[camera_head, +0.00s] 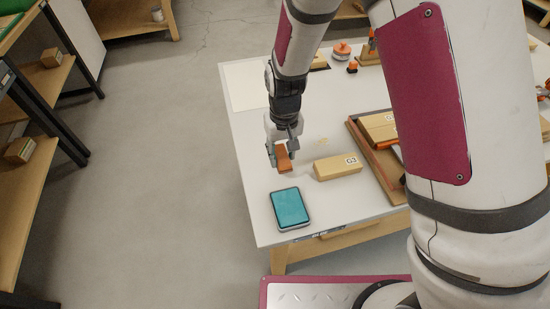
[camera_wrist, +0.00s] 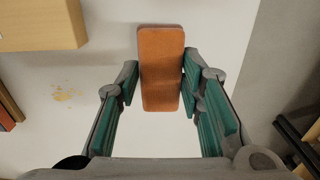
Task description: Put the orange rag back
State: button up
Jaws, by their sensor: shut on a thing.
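The orange rag (camera_head: 284,161) is a flat, orange-brown rectangular piece. My gripper (camera_head: 281,152) is shut on it, with a finger against each long side. The wrist view shows the rag (camera_wrist: 161,68) upright in the picture between the green-padded fingers. The rag is over the left part of the white table (camera_head: 257,180); I cannot tell whether it touches the top. A teal flat pad in a dark-edged tray (camera_head: 277,224) lies on the table in front of my gripper.
A wooden block marked G3 (camera_head: 336,169) lies right of my gripper. A yellowish stain (camera_wrist: 67,92) is on the table. A wooden tray (camera_head: 377,173) with items stands further right, partly hidden by my arm. An orange-topped item (camera_head: 342,50) stands at the back.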

jog(key=shift+w+a+f, duration=0.1)
jog(key=shift+w+a, duration=0.1)
jog(key=shift+a, duration=0.3)
jog(key=shift+w+a+f, duration=0.1)
jog(key=shift+w+a, duration=0.05)
jog(key=shift+a, duration=0.35)
jog(key=shift+f, duration=1.65)
jog(key=shift+f, duration=0.2)
jog(key=o, duration=1)
jog(key=shift+r, duration=0.15)
notch_tip(320, 180, up, 12)
jog(key=shift+r, duration=0.1)
jog(key=shift+d, duration=0.1)
